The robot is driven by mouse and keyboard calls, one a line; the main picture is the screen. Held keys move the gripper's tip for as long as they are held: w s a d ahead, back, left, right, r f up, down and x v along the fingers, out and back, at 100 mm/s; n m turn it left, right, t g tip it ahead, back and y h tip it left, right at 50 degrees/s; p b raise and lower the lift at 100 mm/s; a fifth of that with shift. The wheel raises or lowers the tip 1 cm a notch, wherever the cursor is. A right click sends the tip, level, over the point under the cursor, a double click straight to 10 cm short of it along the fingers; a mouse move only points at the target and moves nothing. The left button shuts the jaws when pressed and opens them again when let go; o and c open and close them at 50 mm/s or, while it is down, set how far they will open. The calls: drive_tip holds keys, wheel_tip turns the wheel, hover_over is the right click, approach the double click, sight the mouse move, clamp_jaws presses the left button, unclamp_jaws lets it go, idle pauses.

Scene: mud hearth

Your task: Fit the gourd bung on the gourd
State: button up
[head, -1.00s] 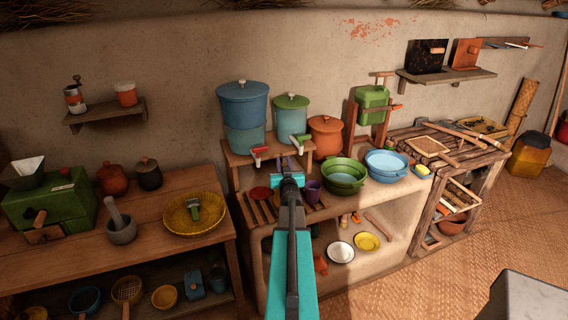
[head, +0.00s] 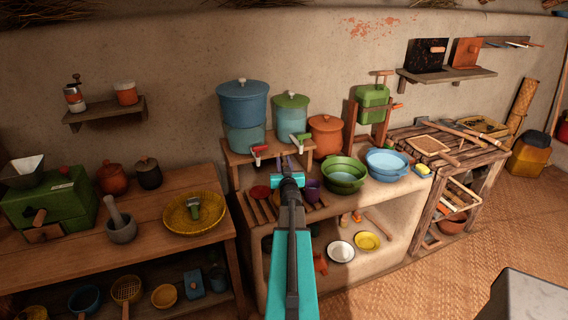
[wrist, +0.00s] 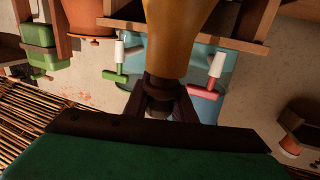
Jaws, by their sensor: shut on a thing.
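The gourd (wrist: 183,40) is amber-brown and shows in the wrist view, where its body narrows to a neck near the picture's middle. The dark brown gourd bung (wrist: 162,82) is right at the end of that neck, in line with it. I cannot tell whether it is seated or just touching. My gripper (wrist: 162,108) is shut on the bung, with a dark finger on each side. In the head view my gripper (head: 289,168) is in front of the low wooden shelf, and the gourd and bung are hidden or too small to make out.
Close behind my gripper are the taps of the blue pot (head: 243,105) and green pot (head: 290,115), on a raised shelf (head: 240,157). A red round thing (head: 260,193) lies left.

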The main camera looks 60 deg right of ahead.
drive_tip(key=shift+f+b, duration=0.4)
drive_tip(key=shift+f, duration=0.1)
idle(0.3)
idle(0.4)
drive_tip(key=o, duration=1.6)
drive_tip(key=shift+r+p, duration=2.8)
drive_tip(key=shift+r, duration=0.7)
